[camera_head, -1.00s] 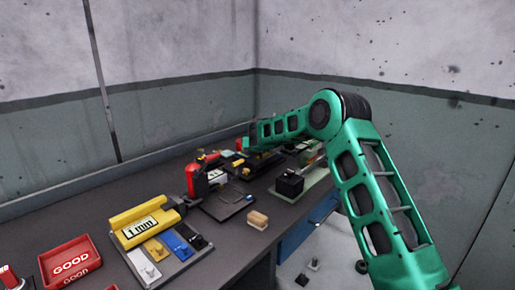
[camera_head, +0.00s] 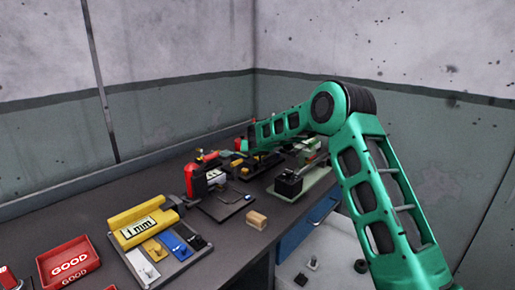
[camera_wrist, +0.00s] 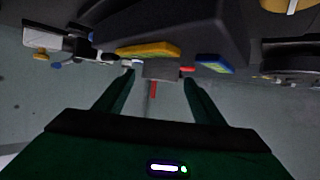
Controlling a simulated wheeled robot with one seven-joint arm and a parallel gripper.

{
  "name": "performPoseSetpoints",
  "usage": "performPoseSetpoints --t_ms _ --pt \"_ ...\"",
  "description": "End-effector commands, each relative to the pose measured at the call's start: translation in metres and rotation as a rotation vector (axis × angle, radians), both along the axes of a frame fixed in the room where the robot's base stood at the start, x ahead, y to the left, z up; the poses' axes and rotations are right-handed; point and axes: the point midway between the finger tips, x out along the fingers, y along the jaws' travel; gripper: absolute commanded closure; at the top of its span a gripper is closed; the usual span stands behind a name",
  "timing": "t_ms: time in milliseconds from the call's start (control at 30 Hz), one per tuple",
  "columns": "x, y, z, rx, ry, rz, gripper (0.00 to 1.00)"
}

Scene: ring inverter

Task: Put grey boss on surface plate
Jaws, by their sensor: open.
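My gripper (camera_wrist: 159,78) is open, its two dark green fingers apart in the wrist view. A grey block (camera_wrist: 160,70) shows beyond and between the fingertips, with a thin red strip below it; I cannot tell whether this block is the grey boss. In the head view my arm reaches over the far part of the bench, and its gripper end is small and hard to make out. A light grey piece (camera_head: 147,269) lies on the grey tray (camera_head: 180,262) at the near left. A dark flat plate (camera_head: 226,205) lies mid-bench; I cannot tell if it is the surface plate.
A yellow gauge (camera_head: 143,222) marked 1 mm and coloured pieces lie on the tray. A red GOOD bin (camera_head: 68,262) is at the near left. A red tool (camera_head: 194,180), a wooden block (camera_head: 257,219) and a black block (camera_head: 288,184) on a green base crowd the bench.

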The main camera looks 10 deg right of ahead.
Motion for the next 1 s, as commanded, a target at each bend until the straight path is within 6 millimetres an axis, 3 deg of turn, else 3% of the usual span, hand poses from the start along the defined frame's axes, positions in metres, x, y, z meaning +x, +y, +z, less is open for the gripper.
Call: performPoseSetpoints --t_ms 200,433,600,1000 --pt "-0.040 0.006 0.018 -0.002 -0.001 0.001 0.37" --pt "-0.071 0.011 0.030 -0.001 -0.001 0.001 0.37" --pt "-0.081 0.012 0.034 -0.001 -0.001 0.000 0.37" --pt "-0.084 0.011 0.035 -0.001 0.002 -0.001 0.37"
